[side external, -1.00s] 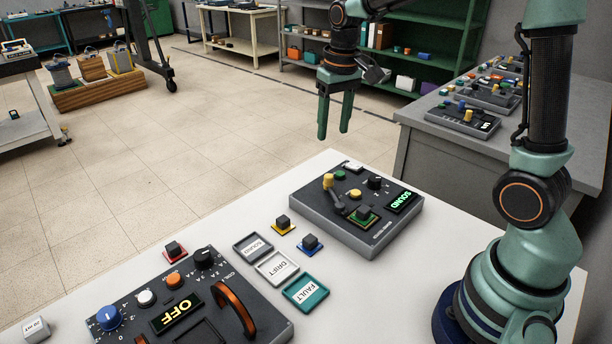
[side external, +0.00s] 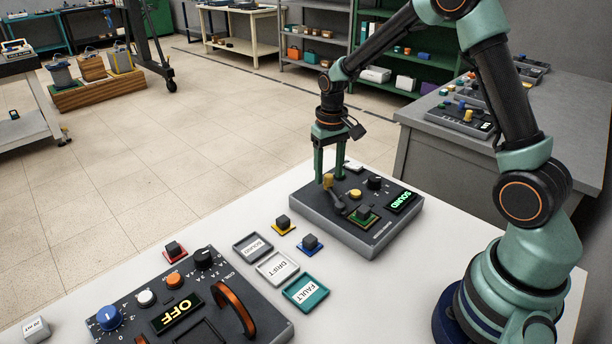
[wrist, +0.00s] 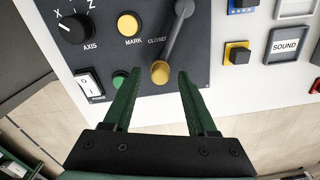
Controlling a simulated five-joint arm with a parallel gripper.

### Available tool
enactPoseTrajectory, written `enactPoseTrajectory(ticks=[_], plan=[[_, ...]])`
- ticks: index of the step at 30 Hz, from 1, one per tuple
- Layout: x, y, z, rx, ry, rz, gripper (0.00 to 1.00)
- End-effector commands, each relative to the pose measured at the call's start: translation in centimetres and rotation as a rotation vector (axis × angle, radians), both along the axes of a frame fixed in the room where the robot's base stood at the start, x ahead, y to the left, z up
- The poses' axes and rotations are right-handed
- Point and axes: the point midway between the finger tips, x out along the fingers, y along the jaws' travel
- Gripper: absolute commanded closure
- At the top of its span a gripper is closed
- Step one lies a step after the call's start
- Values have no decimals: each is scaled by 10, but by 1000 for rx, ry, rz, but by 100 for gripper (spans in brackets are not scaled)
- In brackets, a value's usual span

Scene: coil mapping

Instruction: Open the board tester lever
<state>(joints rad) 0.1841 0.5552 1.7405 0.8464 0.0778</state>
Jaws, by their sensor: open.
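The board tester (side external: 305,207) is a dark grey box with a green screen reading SOUND (side external: 404,201). Its lever (side external: 336,200) has a grey arm and a yellow knob (side external: 328,181). In the wrist view the knob (wrist: 160,72) sits near the word CLOSED. My gripper (side external: 331,180) is open, pointing down over the tester's back left part. In the wrist view its green fingers (wrist: 158,85) stand either side of the knob, with gaps visible. A small board with a black block (side external: 363,214) sits on the tester near the lever's other end.
Trays labelled SOUND (side external: 253,247), DRIFT (side external: 277,268) and FAULT (side external: 306,292) lie left of the tester. Blocks on yellow (side external: 283,223), blue (side external: 310,243) and red (side external: 175,250) bases stand nearby. A panel reading OFF (side external: 178,314) with an orange handle is in front.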

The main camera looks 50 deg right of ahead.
Motion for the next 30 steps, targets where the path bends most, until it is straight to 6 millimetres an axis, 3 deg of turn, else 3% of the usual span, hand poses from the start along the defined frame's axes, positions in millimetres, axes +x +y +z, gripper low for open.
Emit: enactPoseTrajectory(ticks=[6,15,16,20,21,30], plan=[[0,0,-19,0,1,0,42],[0,0,-21,0,-1,0,42],[0,0,-21,0,-1,0,46],[0,0,-21,0,-1,0,96],[0,0,-20,0,-1,0,100],[0,0,-20,0,-1,0,100]])
